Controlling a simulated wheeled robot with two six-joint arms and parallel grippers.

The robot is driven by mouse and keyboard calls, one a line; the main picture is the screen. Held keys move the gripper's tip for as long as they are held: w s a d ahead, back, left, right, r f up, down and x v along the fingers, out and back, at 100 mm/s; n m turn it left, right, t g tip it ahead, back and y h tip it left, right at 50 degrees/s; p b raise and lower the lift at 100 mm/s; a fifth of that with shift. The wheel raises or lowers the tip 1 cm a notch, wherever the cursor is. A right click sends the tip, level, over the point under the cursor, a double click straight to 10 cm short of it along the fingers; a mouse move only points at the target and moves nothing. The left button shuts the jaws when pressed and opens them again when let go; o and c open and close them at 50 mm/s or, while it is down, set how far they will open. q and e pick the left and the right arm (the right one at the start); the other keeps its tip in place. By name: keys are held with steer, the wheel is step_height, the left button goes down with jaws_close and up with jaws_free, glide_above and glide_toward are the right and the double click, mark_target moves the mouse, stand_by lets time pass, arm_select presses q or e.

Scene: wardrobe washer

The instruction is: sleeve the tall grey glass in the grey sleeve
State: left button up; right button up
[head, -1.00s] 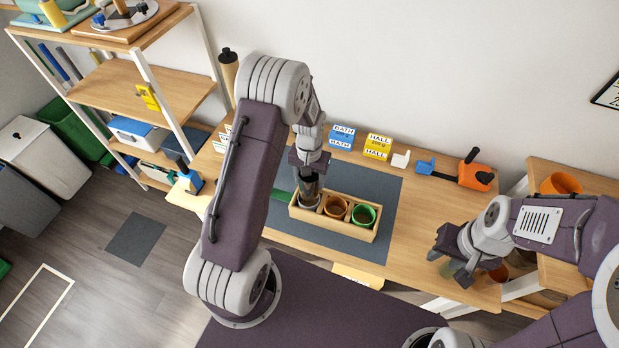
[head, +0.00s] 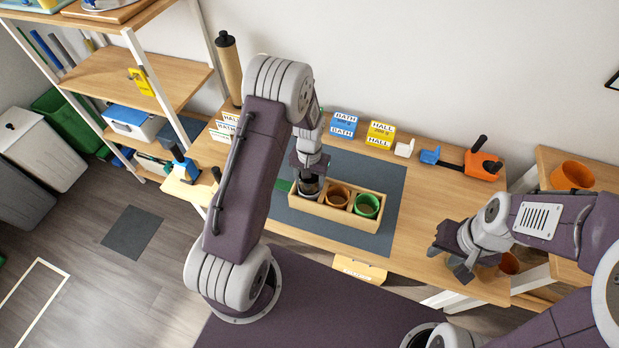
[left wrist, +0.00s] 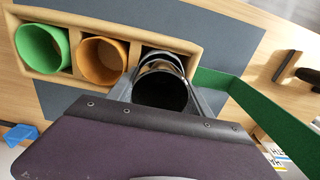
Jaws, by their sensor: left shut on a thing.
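My left gripper (head: 309,178) points down over the left compartment of the wooden box and is shut on the tall grey glass (left wrist: 161,92), one finger on each side of its dark open mouth. The glass is upright, and its lower end reaches down into the left compartment, where the grey sleeve (head: 307,198) stands. The gripper hides most of the sleeve; how deep the glass sits in it cannot be told. My right gripper (head: 462,268) hangs over the table's right front corner, away from the box; its jaw gap is unclear.
The wooden box (head: 335,212) also holds an orange sleeve (head: 337,197) and a green sleeve (head: 367,205), on a dark mat (head: 385,175). A green strip (left wrist: 255,110) lies beside the box. Label blocks stand at the back.

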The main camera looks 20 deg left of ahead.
arm_select(q)
steer(key=shift+f, duration=0.2)
steer(key=o, duration=2)
steer(key=shift+r, duration=0.1)
step_height(320, 180, up, 10)
steer(key=p, duration=0.8)
steer(key=shift+p, duration=0.4)
step_height(320, 180, up, 9)
steer(key=shift+f+b, duration=0.1)
steer(key=shift+b, duration=0.6)
